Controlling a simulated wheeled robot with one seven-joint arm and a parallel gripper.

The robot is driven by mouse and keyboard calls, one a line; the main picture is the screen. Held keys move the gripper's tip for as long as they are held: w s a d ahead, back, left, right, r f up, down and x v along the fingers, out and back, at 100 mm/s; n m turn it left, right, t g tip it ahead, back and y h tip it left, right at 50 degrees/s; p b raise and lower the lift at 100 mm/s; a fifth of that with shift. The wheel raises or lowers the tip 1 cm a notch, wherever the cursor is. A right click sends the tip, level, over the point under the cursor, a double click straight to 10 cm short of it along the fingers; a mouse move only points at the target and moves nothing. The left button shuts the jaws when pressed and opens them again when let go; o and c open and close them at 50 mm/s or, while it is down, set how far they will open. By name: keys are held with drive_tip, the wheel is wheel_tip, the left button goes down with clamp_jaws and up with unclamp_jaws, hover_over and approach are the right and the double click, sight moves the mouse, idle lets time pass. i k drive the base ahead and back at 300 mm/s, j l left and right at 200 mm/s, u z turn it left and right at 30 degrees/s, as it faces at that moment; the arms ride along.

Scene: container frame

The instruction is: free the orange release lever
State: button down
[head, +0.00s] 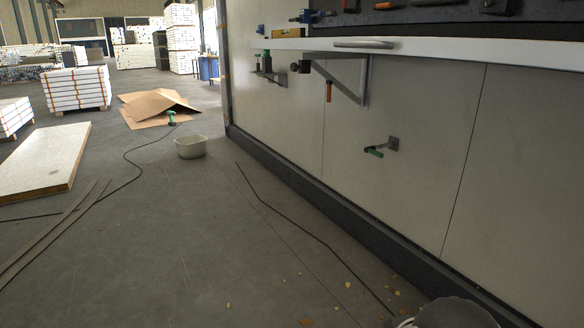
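A small orange lever or handle (329,92) hangs downward under the white shelf, close to the grey triangular bracket (353,82) on the pale wall panel. A dark block (301,67) sits just left of the bracket's top. It is too small to tell how the orange part is held or whether anything blocks it. My gripper is not in view. A rounded grey part at the bottom right edge seems to be mine, far below the orange part.
The white shelf (440,48) with a bar handle juts from the wall above, carrying tools. A green-handled fitting (374,152) sticks out lower right; another (265,66) is at left. A pale tub (190,147) and black cable lie on the floor. Floor before the wall is mostly clear.

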sight(328, 95)
drive_tip(key=i+j+z, duration=0.2)
drive_tip(key=i+z, duration=0.25)
drive_tip(key=i, duration=0.3)
drive_tip(key=i+j+z, duration=0.45)
drive_tip(key=i, duration=0.25)
drive_tip(key=i+j+z, duration=0.4)
drive_tip(key=i+j, duration=0.25)
